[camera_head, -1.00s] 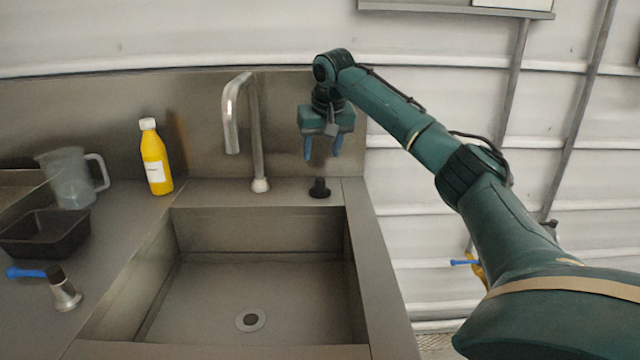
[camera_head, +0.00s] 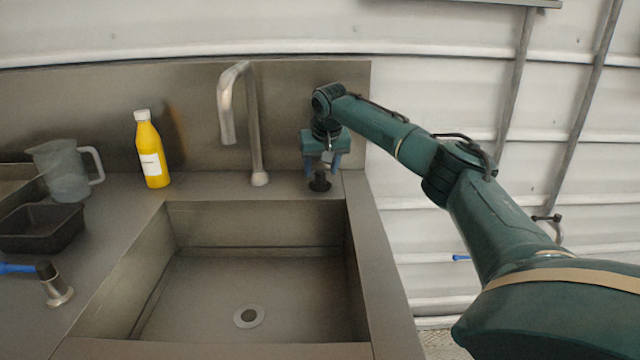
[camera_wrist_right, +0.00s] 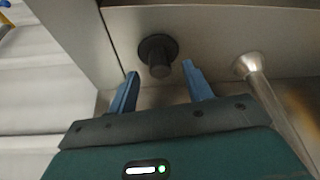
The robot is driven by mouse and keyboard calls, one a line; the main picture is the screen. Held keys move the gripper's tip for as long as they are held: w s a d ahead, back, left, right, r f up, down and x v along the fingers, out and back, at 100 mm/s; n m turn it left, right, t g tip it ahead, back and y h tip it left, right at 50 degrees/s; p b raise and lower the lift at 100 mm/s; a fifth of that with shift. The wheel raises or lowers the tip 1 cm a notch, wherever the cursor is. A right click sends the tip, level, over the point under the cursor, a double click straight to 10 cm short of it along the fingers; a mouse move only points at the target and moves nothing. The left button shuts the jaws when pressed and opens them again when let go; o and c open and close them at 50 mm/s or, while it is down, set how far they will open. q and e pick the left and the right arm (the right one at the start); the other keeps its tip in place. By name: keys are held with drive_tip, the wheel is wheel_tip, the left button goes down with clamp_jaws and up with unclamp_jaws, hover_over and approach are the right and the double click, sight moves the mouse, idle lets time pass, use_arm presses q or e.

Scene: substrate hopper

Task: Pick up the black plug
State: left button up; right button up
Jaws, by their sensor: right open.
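The black plug (camera_head: 319,183) stands upright on the ledge behind the sink basin, near its right corner, with a wide round base and a narrower stem. It also shows in the right wrist view (camera_wrist_right: 158,54). My right gripper (camera_head: 321,168) is open just above the plug. In the right wrist view its two blue fingers (camera_wrist_right: 163,80) are apart, and the plug's stem end shows between and just beyond the tips. I see no contact between them. My left gripper is not in view.
The tap (camera_head: 256,130) rises left of the plug, close to my gripper. The sink basin (camera_head: 190,300) is empty in front. A yellow bottle (camera_head: 152,160), a clear jug (camera_head: 66,172) and a black tray (camera_head: 40,228) stand on the left counter. A metal back panel is behind.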

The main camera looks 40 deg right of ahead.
sight(320, 172)
drive_tip(key=x, duration=0.2)
drive_tip(key=shift+w+f, duration=0.15)
drive_tip(key=shift+f, duration=0.1)
drive_tip(key=shift+c, duration=0.5)
clamp_jaws()
wheel_tip(320, 172, up, 10)
drive_tip(key=shift+r+p, duration=0.1)
drive_tip(key=shift+p, duration=0.55)
